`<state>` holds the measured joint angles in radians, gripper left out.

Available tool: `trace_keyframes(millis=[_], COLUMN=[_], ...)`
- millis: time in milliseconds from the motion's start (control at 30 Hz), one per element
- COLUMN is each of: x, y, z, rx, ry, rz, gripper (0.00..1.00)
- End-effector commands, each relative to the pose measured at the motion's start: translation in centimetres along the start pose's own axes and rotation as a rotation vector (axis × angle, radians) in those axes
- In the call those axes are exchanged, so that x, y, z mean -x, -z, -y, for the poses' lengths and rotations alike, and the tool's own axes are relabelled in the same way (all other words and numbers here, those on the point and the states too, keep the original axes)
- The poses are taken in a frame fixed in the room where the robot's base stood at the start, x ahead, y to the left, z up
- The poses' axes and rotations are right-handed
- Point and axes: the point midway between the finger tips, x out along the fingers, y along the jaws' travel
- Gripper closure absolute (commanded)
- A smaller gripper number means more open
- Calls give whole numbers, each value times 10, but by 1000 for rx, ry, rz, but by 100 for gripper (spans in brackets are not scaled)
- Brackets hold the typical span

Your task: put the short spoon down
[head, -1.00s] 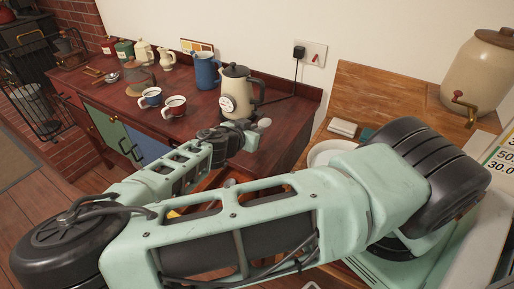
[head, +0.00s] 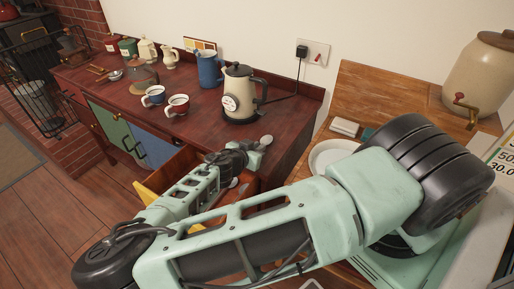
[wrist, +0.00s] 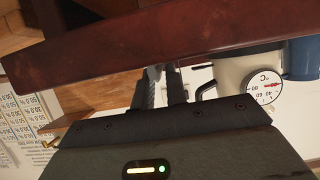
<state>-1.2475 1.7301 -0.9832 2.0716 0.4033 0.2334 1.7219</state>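My gripper (head: 250,150) is at the right end of the dark red sideboard, mostly hidden by my arm in the head view. A pale grey rounded end (head: 266,140) sticks out just past it and looks like the bowl of the short spoon, held in the gripper. In the wrist view the two dark fingers (wrist: 163,85) are close together with a narrow gap, near the sideboard's edge. A grey oval piece (head: 233,183) shows lower down, beside my arm, in or over an open drawer.
The sideboard (head: 200,128) carries a cream kettle (head: 239,98), a blue jug (head: 209,70) and two mugs (head: 177,105). An open drawer (head: 180,163) with a yellow front (head: 146,193) lies below. A white plate (head: 322,157) is on the wooden counter at right.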

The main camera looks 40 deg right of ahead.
Motion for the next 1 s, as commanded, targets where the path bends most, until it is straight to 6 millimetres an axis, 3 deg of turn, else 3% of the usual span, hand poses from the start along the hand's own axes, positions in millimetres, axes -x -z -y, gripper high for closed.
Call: trace_keyframes(millis=[33,67,533,767,1000], x=[0,0,1,49,108], y=[0,0,1,-12,-8], z=[0,0,0,-4,-4], rx=[0,0,1,-2,-1], ry=[0,0,2,7,7], rz=[1,1,1,3,3], gripper=[73,65,65,65,65])
